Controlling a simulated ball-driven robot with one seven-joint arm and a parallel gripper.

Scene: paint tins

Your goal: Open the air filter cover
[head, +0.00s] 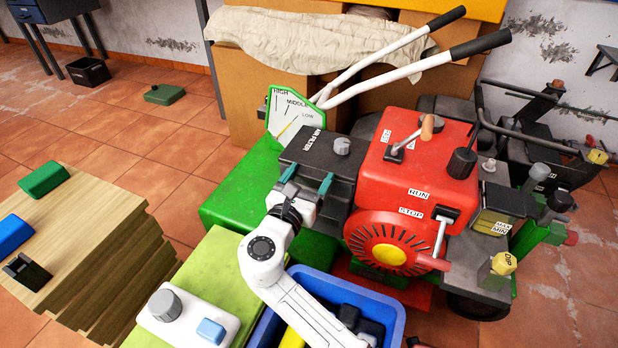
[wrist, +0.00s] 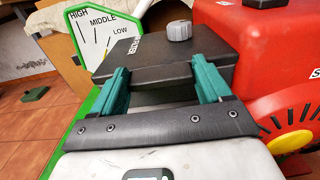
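The air filter cover (head: 315,155) is a black box lid marked AIR FILTER on the engine's left side. A grey knob (head: 342,145) stands on its top. In the wrist view the cover (wrist: 150,48) lies just ahead, with its knob (wrist: 179,31) right of centre. My gripper (head: 308,174) has two teal fingers spread wide at the cover's near edge. The knob is beyond the fingertips. I cannot tell whether the fingers touch the cover.
The red engine housing (head: 430,165) stands right of the cover, with levers and a fan grille (head: 390,245). A lever gauge plate (head: 297,115) and white handlebars (head: 365,65) rise behind. A blue crate (head: 395,315) lies below my arm. Wooden boards (head: 75,235) stand left.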

